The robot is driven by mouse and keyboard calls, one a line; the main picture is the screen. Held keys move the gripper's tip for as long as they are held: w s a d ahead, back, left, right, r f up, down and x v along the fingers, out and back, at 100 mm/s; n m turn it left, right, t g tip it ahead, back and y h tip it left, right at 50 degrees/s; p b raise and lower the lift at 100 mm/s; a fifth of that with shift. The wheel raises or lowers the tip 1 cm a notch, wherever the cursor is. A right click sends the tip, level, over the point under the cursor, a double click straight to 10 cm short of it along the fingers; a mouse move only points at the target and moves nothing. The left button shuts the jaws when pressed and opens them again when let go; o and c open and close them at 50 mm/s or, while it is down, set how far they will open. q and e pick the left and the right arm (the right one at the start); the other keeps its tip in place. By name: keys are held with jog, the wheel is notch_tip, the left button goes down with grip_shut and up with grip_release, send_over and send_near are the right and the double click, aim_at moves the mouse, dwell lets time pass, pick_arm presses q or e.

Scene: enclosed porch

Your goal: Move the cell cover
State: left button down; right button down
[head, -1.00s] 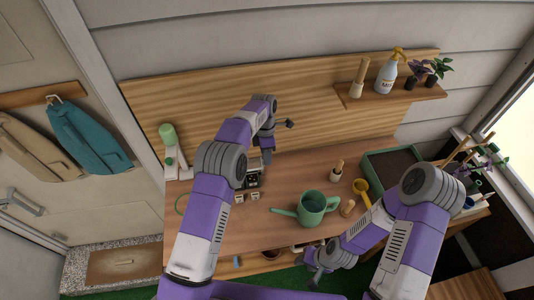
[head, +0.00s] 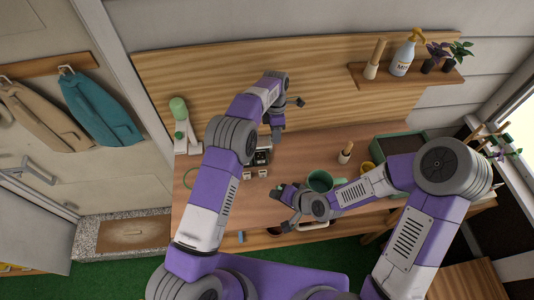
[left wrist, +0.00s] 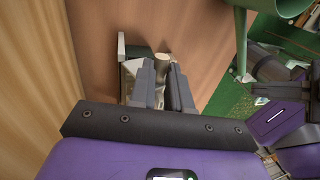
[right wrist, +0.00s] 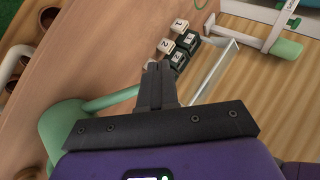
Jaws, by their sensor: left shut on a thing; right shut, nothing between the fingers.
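My left gripper (head: 277,132) hangs above the back of the bench. In the left wrist view its fingers (left wrist: 162,82) are shut on a beige round knob (left wrist: 161,58), which I take to be the cell cover's handle. A pale, framed panel (left wrist: 131,69) shows behind the fingers, partly hidden. In the right wrist view a clear, pale-edged piece (right wrist: 217,70), likely the cover, stands beside dark numbered blocks (right wrist: 187,41) and white numbered blocks (right wrist: 180,25). My right gripper (head: 280,191) is shut and empty, left of the watering can; its fingertips (right wrist: 154,68) point towards the blocks.
The green watering can (head: 320,180) stands close to my right gripper, with its spout (right wrist: 110,100) beside the fingers. A wooden-handled tool (head: 346,153) and a planter box (head: 400,145) are to the right.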

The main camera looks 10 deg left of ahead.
pick_arm(q)
jog(key=shift+a+f, duration=0.15)
jog(key=shift+f, duration=0.05)
pick_arm(e)
jog(key=a+r+m+t+y, duration=0.1)
jog(key=a+r+y, duration=0.1)
jog(key=a+r, duration=0.4)
jog(key=m+t+h, duration=0.6)
jog(key=m+t, duration=0.2)
jog(key=m, duration=2.1)
send_near(265, 147)
pick_arm(q)
jog(key=shift+w+r, duration=0.1)
pick_arm(e)
jog(key=f+x, duration=0.1)
jog(key=x, duration=0.5)
jog(key=shift+s+f, duration=0.1)
jog(key=shift+w+a+r, duration=0.15)
jog(key=shift+w+r, duration=0.35)
pick_arm(q)
jog(key=c, duration=1.1)
grip_release()
jog(key=shift+o, duration=0.2)
